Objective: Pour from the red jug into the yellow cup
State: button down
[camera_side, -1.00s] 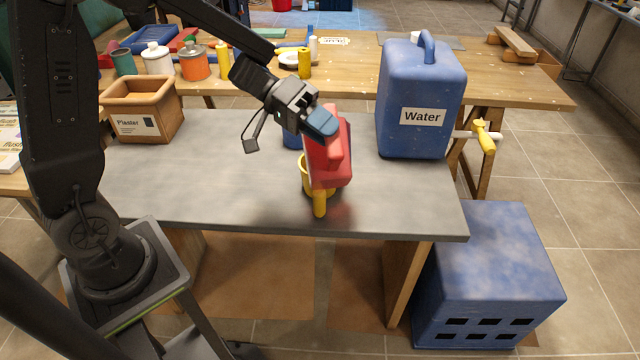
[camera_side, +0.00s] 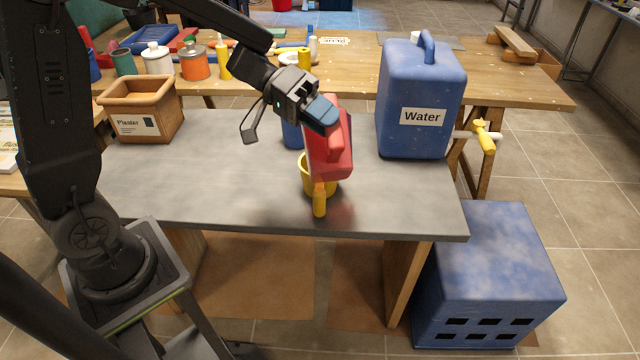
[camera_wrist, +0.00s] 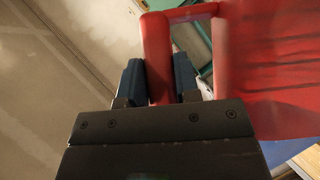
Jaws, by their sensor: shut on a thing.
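My gripper (camera_side: 318,112) is shut on the handle of the red jug (camera_side: 330,155). In the wrist view the two blue fingers (camera_wrist: 158,82) clasp the red handle, and the red jug's body (camera_wrist: 275,60) fills the right side. The jug is held tilted above the grey table, over the yellow cup. The yellow cup (camera_side: 306,180) stands on the table, partly hidden behind the jug, with its handle toward the front. I cannot see the cup's inside or any liquid passing between them.
A blue container (camera_side: 292,135) stands behind the jug, partly hidden. A large blue water canister (camera_side: 415,85) stands at the table's right. A box labelled Plaster (camera_side: 140,115) stands at the left. The grey table (camera_side: 215,170) is clear left of the cup.

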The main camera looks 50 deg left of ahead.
jog(key=shift+r, duration=2.6)
jog(key=shift+d+r+m+t+y, duration=0.1)
jog(key=shift+m+t+y, duration=0.2)
jog(key=shift+m+y, duration=0.3)
jog(key=m+t+y, duration=0.1)
jog(key=m+y, duration=0.1)
jog(key=y, duration=0.1)
jog(key=shift+s+y, duration=0.1)
jog(key=shift+y, duration=0.2)
jog(key=m+t+y, duration=0.2)
jog(key=y, duration=0.1)
jog(key=shift+y, duration=0.3)
